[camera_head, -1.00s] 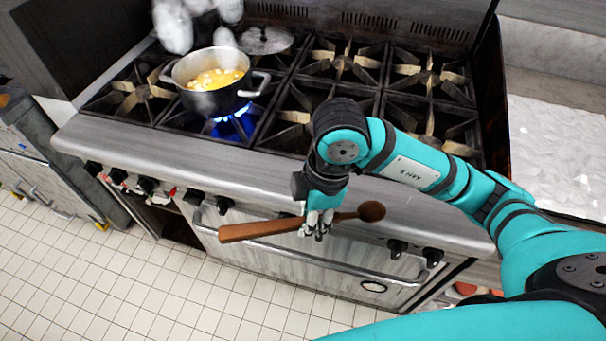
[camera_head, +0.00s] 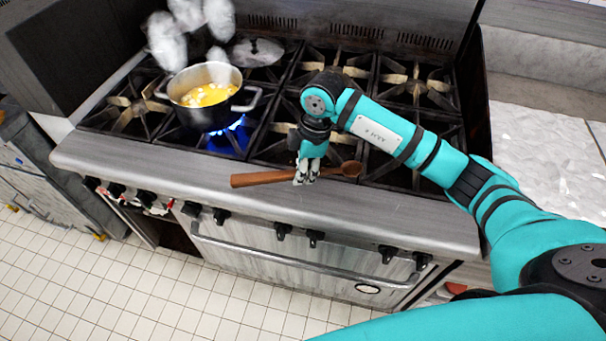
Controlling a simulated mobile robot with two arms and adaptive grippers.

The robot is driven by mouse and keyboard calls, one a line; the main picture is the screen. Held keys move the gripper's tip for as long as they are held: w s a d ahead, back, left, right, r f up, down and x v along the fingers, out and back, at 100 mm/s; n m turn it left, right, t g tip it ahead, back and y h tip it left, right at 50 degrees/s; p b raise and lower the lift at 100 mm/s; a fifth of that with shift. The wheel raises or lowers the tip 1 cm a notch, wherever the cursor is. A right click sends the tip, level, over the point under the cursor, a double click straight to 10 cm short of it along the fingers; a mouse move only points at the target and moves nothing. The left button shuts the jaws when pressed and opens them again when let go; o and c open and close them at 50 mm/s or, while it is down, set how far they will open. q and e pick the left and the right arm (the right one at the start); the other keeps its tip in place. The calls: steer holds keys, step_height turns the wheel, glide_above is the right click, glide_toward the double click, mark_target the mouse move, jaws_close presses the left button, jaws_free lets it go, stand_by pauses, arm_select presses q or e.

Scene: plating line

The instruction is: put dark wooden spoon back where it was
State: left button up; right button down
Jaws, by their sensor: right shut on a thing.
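The dark wooden spoon (camera_head: 264,179) is held roughly level, its handle to the left and its bowl to the right. My right gripper (camera_head: 307,173) is shut on the spoon around its middle, and the fingers hide that part. In the picture the spoon lies over the front edge of the stove (camera_head: 170,160). My left gripper is not in view.
Knobs and an oven handle (camera_head: 290,262) line the stove's front. The front middle and right burners are free of pots. A pale textured surface (camera_head: 550,150) lies to the right.

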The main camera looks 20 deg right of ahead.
mark_target(303, 190)
step_height(303, 190, down, 2)
steer(key=shift+s+f+p, duration=0.15)
steer(key=shift+p, duration=0.15)
steer(key=shift+f, duration=0.15)
steer(key=shift+f, duration=0.1)
steer(key=shift+f+b, duration=0.35)
steer(key=shift+f, duration=0.1)
steer(key=c, duration=1.2)
jaws_free()
steer(key=shift+r, duration=0.25)
steer(key=r, duration=0.4)
steer(key=d+r+b, duration=0.1)
steer(key=r, duration=0.3)
steer(key=d+r, duration=0.1)
steer(key=r, duration=0.3)
steer(key=shift+s+r+b, duration=0.15)
steer(key=shift+r+b, duration=0.05)
steer(key=shift+b, duration=0.15)
